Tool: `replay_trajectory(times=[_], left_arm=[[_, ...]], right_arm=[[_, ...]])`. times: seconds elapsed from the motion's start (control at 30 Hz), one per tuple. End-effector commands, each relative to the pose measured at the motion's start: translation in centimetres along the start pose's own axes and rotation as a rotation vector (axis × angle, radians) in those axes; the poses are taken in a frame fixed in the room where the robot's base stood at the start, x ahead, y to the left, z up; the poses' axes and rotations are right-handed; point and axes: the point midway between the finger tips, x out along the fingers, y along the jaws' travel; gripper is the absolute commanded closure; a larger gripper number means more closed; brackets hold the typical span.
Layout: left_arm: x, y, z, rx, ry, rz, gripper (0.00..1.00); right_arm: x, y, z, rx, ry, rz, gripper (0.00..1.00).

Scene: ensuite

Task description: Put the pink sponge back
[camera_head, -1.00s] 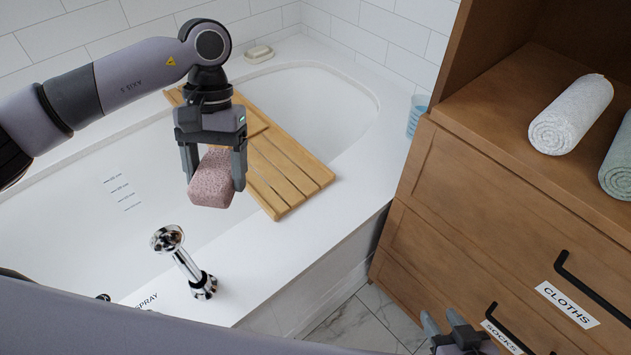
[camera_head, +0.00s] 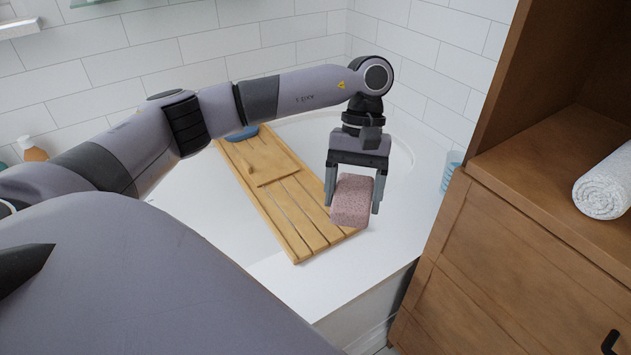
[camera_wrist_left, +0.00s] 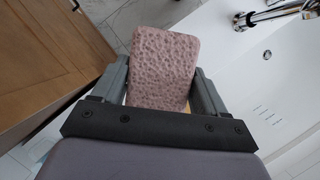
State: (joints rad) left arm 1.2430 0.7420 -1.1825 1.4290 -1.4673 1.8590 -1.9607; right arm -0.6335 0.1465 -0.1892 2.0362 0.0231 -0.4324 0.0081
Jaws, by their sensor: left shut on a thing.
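The pink sponge (camera_head: 352,201) is a speckled block held between the fingers of my left gripper (camera_head: 352,190), which is shut on it. The sponge hangs above the near right end of the wooden bath board (camera_head: 312,232) and the tub's rim. In the left wrist view the sponge (camera_wrist_left: 163,68) sits between the two grey fingers (camera_wrist_left: 160,92). My right gripper is not in view.
The white bathtub (camera_head: 225,205) lies under the board. A blue item (camera_head: 242,132) is at the board's far end. A blue cup (camera_head: 452,168) stands at the tub's right corner. The wooden cabinet (camera_head: 500,250) with a rolled white towel (camera_head: 604,188) is close on the right.

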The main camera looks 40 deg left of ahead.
Motion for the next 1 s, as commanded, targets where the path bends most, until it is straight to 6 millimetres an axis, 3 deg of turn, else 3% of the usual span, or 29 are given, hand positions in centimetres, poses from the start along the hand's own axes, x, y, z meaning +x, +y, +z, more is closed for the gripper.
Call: replay_trajectory(times=[0.03, 0.2, 0.6, 0.87, 1.0], left_arm=[[1.0, -1.0, -1.9, -0.124, -0.001, 0.053, 0.56], [0.7, -3.7, -5.5, -0.505, -0.001, 0.214, 0.56], [-0.8, -10.6, -11.8, -1.257, -0.002, 0.531, 0.56], [-1.5, -12.7, -13.1, -1.458, -0.004, 0.612, 0.56], [0.5, -12.9, -14.0, -1.476, -0.005, 0.614, 0.56]], right_arm=[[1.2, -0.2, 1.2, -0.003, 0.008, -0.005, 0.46], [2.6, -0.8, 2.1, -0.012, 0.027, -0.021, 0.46], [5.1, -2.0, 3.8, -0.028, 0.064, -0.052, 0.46], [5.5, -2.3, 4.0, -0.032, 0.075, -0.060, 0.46], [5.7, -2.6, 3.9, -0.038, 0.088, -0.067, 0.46]])
